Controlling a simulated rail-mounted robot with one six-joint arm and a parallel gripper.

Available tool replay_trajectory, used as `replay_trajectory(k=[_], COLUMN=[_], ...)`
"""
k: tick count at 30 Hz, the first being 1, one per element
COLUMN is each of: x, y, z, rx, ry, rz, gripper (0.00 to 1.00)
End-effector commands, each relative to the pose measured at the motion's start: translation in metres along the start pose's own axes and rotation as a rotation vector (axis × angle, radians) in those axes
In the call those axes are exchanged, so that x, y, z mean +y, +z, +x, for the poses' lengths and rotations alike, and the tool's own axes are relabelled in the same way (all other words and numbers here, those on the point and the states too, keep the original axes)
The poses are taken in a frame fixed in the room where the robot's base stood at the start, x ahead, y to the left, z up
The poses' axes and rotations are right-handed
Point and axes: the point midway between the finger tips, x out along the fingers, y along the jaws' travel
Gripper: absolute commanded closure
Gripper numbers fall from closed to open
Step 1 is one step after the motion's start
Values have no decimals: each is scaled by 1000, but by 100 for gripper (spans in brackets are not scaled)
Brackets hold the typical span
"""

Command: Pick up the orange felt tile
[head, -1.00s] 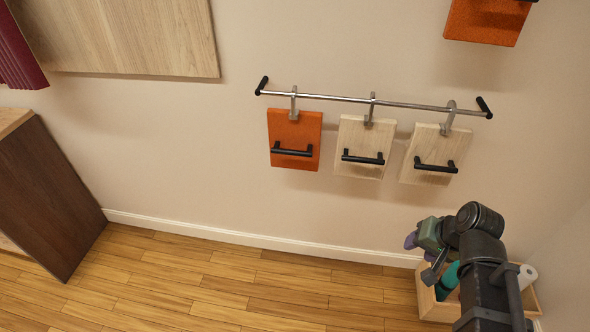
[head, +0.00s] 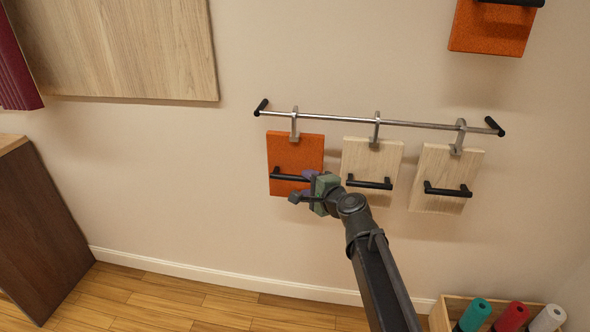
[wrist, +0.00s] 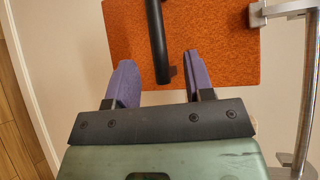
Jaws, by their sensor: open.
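The orange felt tile (head: 297,150) hangs by a metal hook at the left end of a wall rail. It has a black bar handle (head: 288,176) across its lower part. My gripper (head: 300,186) is in front of the tile's lower right part and hides the handle's right end in the head view. In the wrist view, the tile (wrist: 212,42) lies ahead and the handle (wrist: 157,38) points down between the two purple fingers of my gripper (wrist: 160,80). The fingers are apart, with nothing held. The handle's near end reaches to about the fingertips; I cannot tell whether they touch.
Two pale wood tiles (head: 371,160) (head: 447,170) with black handles hang right of the orange tile on the metal rail (head: 400,122). Another orange tile (head: 490,28) is at the upper right. A wooden box (head: 445,312) of colored rolls stands at the lower right.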

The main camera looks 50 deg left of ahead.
Motion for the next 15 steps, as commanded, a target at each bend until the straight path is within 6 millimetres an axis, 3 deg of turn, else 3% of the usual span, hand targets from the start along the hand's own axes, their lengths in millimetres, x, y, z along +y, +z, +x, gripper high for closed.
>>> replay_trajectory(k=[4,10,15], x=[1,3,1], y=[-1,-2,-1], z=[10,47,51], rx=[-1,-1,0], ry=[0,1,1], rz=[-1,-2,-1], gripper=[52,52,52])
